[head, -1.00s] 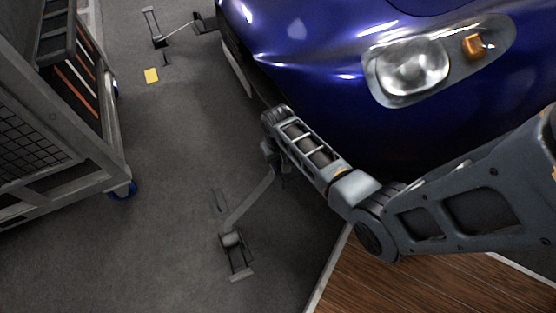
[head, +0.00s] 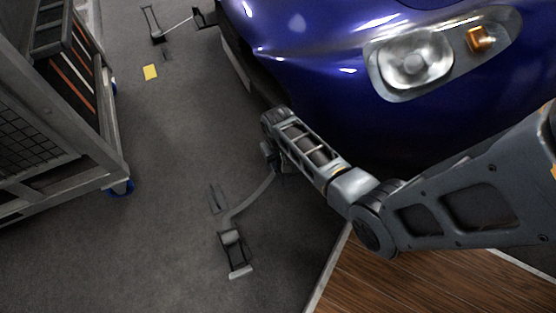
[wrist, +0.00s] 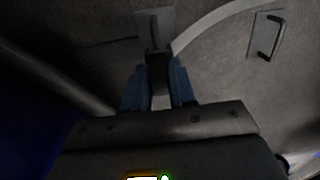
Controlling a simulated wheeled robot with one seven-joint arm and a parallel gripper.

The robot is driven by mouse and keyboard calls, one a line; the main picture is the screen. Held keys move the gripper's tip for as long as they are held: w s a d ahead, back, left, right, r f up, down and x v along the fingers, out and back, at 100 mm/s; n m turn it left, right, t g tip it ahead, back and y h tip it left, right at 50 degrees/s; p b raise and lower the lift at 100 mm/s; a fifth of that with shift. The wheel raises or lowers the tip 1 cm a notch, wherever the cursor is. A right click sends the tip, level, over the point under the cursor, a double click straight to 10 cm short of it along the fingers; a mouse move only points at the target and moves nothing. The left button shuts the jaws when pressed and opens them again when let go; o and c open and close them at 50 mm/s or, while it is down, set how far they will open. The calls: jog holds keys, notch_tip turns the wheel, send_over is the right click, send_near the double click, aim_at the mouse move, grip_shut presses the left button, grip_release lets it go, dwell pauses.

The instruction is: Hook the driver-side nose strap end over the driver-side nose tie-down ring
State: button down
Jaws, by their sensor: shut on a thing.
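My gripper (wrist: 158,82) is shut on the dark strap end (wrist: 157,70) in the wrist view, between its two blue fingers. The pale strap (wrist: 215,22) runs from there in an arc to the upper right. A plate with a dark upright bar (wrist: 154,30) is just beyond the held end; I cannot tell whether they touch or whether it is the tie-down ring. In the head view my gripper is low beside the car's nose, mostly hidden by my wrist. The strap (head: 256,195) bows from the floor ratchet (head: 233,248) up to it.
A plate with a dark handle (wrist: 267,36) lies on the floor right in the wrist view. A wheeled cart (head: 100,150) stands left. Another ratchet and strap (head: 175,25) lie at the top. Grey floor between is mostly clear.

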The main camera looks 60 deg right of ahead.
jog(key=c, duration=0.8)
grip_release()
jog(key=shift+c, duration=0.2)
notch_tip(320, 180, up, 8)
jog(key=p, duration=0.4)
jog(key=shift+f, duration=0.1)
